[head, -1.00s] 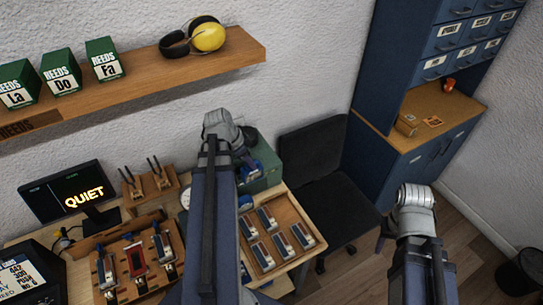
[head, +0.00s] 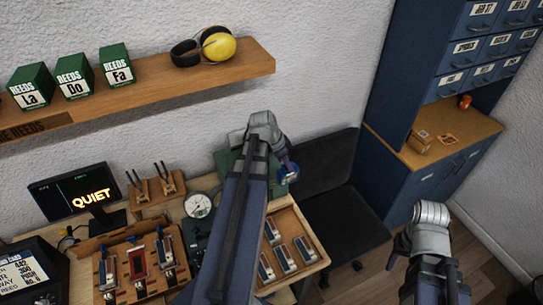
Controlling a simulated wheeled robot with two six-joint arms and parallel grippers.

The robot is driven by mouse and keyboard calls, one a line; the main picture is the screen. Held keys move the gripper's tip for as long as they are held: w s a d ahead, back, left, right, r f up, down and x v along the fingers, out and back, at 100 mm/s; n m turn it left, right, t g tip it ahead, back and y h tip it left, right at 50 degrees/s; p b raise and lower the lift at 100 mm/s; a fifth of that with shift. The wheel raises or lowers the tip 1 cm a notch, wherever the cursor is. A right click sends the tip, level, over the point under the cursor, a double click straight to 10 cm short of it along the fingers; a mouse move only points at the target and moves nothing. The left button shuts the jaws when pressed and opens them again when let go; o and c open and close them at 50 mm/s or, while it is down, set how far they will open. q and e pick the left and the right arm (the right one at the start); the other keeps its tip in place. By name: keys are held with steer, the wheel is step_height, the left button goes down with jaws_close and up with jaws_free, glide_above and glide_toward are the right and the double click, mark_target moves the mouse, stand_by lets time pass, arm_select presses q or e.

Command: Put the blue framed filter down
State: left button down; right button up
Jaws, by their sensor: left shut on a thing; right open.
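My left gripper (head: 284,168) is shut on a small blue-edged thing (head: 290,175), which looks like the blue framed filter. It is held at the right end of the green box (head: 225,163), near the black chair. My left arm hides much of the box and bench, and I cannot tell whether the filter touches anything. My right gripper (head: 399,246) is open and empty, low at the right, in front of the blue cabinet and above the floor.
The workbench holds a monitor reading QUIET (head: 84,196), a round dial (head: 199,205), a left wooden tray (head: 125,285) and a right tray of several blocks (head: 304,222). The black chair (head: 340,215) stands beside it. A shelf (head: 150,90) hangs above.

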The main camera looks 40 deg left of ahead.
arm_select(q)
steer(key=w+a+f+b, duration=0.3)
steer(key=w+a, duration=0.2)
steer(key=a, duration=0.6)
steer(key=shift+w+a, duration=0.15)
steer(key=shift+w, duration=0.25)
steer(key=shift+f, duration=0.2)
step_height(320, 180, down, 4)
steer(key=b, duration=0.4)
steer(key=shift+r, duration=0.15)
steer(key=shift+w+a, duration=0.1)
steer(key=shift+a, duration=0.1)
